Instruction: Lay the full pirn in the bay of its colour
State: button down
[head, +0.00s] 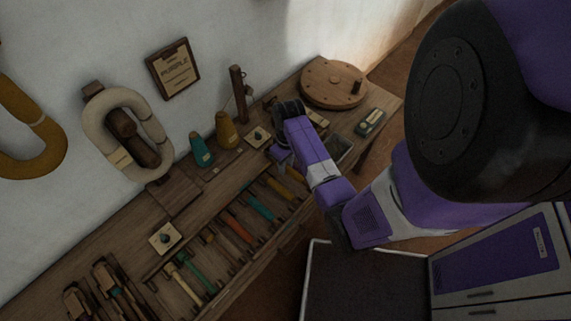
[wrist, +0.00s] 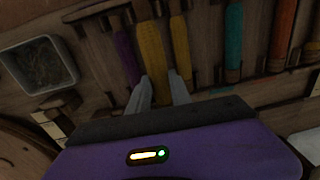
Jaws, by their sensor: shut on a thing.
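My gripper (wrist: 162,92) is shut on a yellow pirn (wrist: 152,55), which points away between the two fingers. In the wrist view it looks larger than a second yellow pirn (wrist: 180,45) lying just to its right. A purple pirn (wrist: 127,56) lies to its left. The rack of bays (head: 235,245) runs along the bench front, with a teal pirn (head: 258,206), an orange pirn (head: 238,229) and a yellow pirn (head: 277,191) in it. In the head view my gripper is over the rack's far end, and my wrist hides the held pirn. I cannot tell whether it touches the bay floor.
A grey tray (wrist: 40,65) of small dark bits lies left of the rack. Teal (head: 200,151) and yellow (head: 227,130) cones stand behind the rack. A round wooden disc (head: 333,83) sits at the far end, and a framed card (head: 173,68) hangs on the wall.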

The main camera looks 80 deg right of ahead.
jog(key=shift+f+b, duration=1.4)
jog(key=shift+f, duration=1.15)
jog(key=c, duration=0.8)
grip_release()
jog(key=shift+r, duration=0.1)
notch_tip(320, 180, up, 6)
jog(key=p, duration=0.6)
jog(key=shift+f, duration=0.25)
jog(key=shift+r+p, duration=0.4)
jog(key=shift+r, duration=0.8)
